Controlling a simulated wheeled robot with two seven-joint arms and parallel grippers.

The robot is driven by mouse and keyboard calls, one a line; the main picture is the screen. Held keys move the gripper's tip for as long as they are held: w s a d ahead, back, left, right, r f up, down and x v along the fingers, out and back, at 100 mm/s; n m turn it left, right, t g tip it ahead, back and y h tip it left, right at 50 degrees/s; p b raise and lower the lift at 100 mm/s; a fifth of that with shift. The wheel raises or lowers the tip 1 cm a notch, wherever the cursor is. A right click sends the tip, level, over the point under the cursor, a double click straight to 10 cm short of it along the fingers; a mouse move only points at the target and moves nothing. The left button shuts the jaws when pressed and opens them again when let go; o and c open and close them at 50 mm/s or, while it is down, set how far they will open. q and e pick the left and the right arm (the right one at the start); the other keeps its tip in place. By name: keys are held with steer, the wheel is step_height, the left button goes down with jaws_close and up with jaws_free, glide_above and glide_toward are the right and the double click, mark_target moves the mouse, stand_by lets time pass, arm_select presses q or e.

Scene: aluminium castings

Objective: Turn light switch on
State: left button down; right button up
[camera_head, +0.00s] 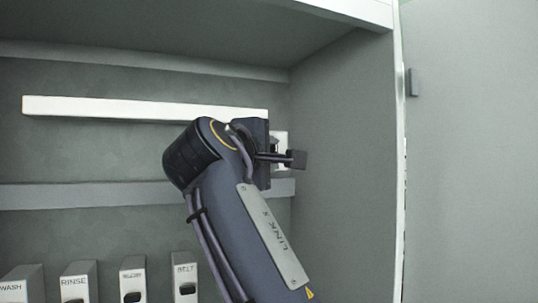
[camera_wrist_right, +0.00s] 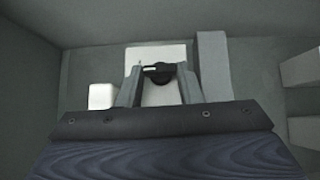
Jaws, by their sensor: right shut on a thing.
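The light switch is a white plate (camera_head: 283,139) on the cabinet's back wall, near the right corner, mostly hidden behind my right gripper in the head view. In the right wrist view the plate (camera_wrist_right: 157,52) shows whole at its top, with a dark round knob (camera_wrist_right: 159,75) on it. My right gripper (camera_head: 276,151) is at the plate. In the wrist view its two fingers (camera_wrist_right: 161,80) stand on either side of the dark knob and are shut on it. Contact points are hard to make out. My left gripper is not in view.
A long white bar (camera_head: 120,108) runs along the back wall left of the switch. Several labelled boxes, among them RINSE (camera_head: 78,278) and BELT (camera_head: 184,272), stand below. The cabinet's right side wall (camera_head: 350,170) is close beside the gripper. A small white block (camera_wrist_right: 102,96) shows left of the fingers.

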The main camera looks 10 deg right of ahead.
steer(key=o, duration=1)
steer(key=shift+b+v, duration=0.7)
steer(key=shift+v, duration=3.2)
